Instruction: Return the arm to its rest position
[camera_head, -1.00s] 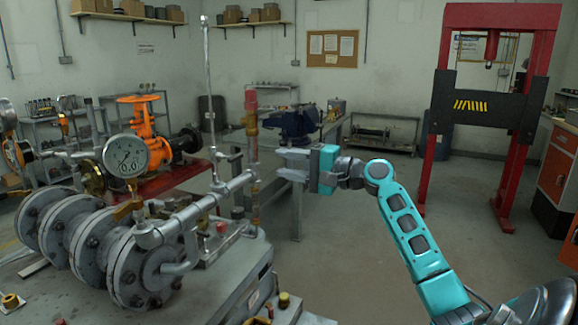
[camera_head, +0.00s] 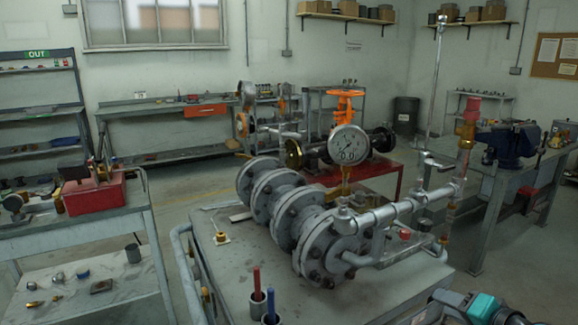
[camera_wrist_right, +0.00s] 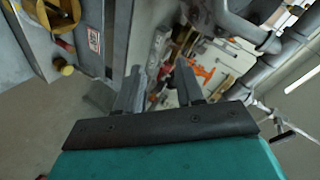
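My right gripper (camera_head: 436,304) is low at the right in the head view, beside the pipe bench and partly cut off by the bottom edge. In the right wrist view its two grey fingers (camera_wrist_right: 160,78) stand apart with nothing held between them. The flanged pipe assembly (camera_head: 322,245) stands on the grey bench, with a pressure gauge (camera_head: 348,145) above it. A valve with an orange handwheel (camera_head: 345,94) stands behind the gauge. My left gripper is not in view.
A grey cart (camera_head: 90,235) with a red toolbox (camera_head: 95,192) stands at the left. Red and blue handles (camera_head: 257,284) stand in holders on the front of the pipe bench. A workbench with a blue vise (camera_head: 510,143) is at the right.

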